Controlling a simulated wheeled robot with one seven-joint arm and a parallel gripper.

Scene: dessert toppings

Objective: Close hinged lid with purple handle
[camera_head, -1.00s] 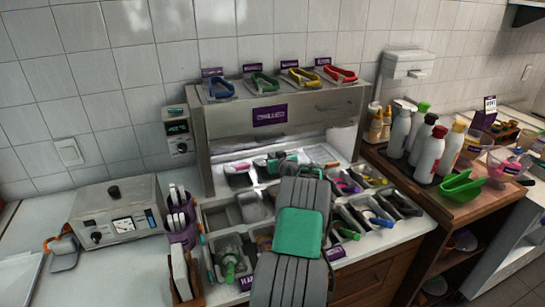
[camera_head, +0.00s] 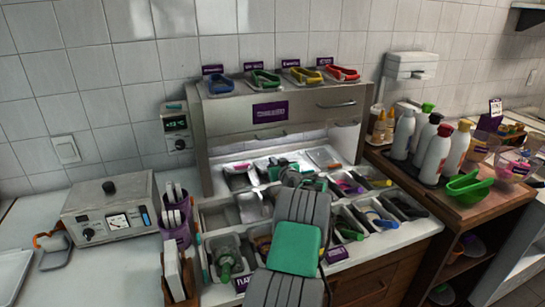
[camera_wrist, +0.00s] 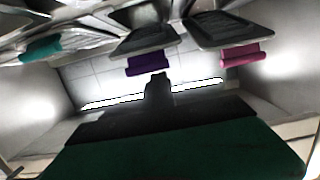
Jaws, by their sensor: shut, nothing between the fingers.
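The lid with the purple handle (camera_wrist: 147,64) shows in the wrist view at upper middle, as a dark tilted panel (camera_wrist: 145,42) with the purple bar along its lower edge. My gripper (camera_wrist: 158,82) is a dark shape just below the handle in that view, shut and empty. Whether it touches the handle I cannot tell. In the head view my gripper (camera_head: 304,179) is over the middle of the topping station, and I cannot make out the purple handle there.
A teal handle (camera_wrist: 42,48) and a pink handle (camera_wrist: 240,58) flank the purple one. The steel cabinet (camera_head: 230,115) stands behind the tubs, with coloured tongs on top. Bottles (camera_head: 432,155) stand at right. A control box (camera_head: 108,210) stands at left.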

